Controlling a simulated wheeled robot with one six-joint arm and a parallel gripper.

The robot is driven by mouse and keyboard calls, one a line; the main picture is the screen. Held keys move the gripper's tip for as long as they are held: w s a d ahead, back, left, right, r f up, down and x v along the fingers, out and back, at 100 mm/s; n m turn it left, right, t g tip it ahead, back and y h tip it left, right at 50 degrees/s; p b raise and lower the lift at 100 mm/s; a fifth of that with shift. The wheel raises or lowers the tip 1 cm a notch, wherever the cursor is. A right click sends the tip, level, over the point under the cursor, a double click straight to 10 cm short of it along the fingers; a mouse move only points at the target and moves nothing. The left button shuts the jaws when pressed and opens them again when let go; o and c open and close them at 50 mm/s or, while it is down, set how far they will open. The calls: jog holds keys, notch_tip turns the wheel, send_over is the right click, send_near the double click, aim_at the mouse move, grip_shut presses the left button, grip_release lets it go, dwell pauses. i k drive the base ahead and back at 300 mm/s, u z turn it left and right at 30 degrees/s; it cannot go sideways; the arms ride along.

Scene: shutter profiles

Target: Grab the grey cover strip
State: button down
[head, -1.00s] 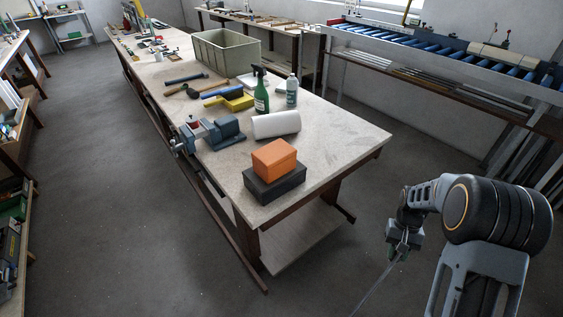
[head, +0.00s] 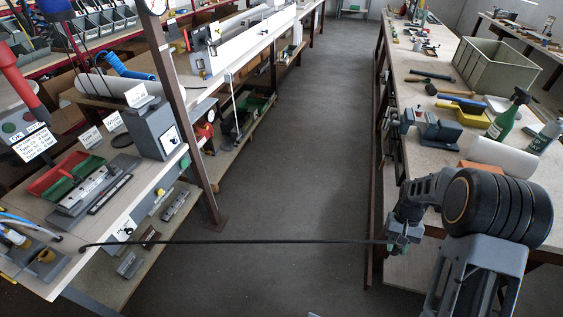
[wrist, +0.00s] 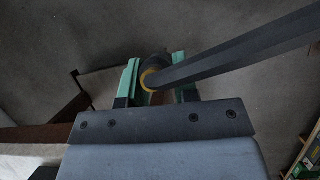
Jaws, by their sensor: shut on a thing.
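The grey cover strip (head: 240,242) is long, thin and dark grey in this light. In the head view it runs nearly level across the aisle from my gripper (head: 397,247) to a bent far end over the left bench's near corner. I cannot tell whether that end touches the bench. My gripper is shut on the strip's right end. In the wrist view the strip (wrist: 235,50) passes between the green fingertips of my gripper (wrist: 158,78) and extends to the upper right. A yellow ring shows around the strip's near end there.
The left bench (head: 38,275) carries trays and a grey box (head: 150,130), with a post (head: 180,110) rising at its edge. The right workbench (head: 405,155) holds a vise (head: 435,130), bottles and a crate (head: 490,65). The aisle floor (head: 310,110) between them is clear.

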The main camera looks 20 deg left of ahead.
aim_at(88, 185)
jog(key=u, duration=3.8)
jog(key=i, duration=1.15)
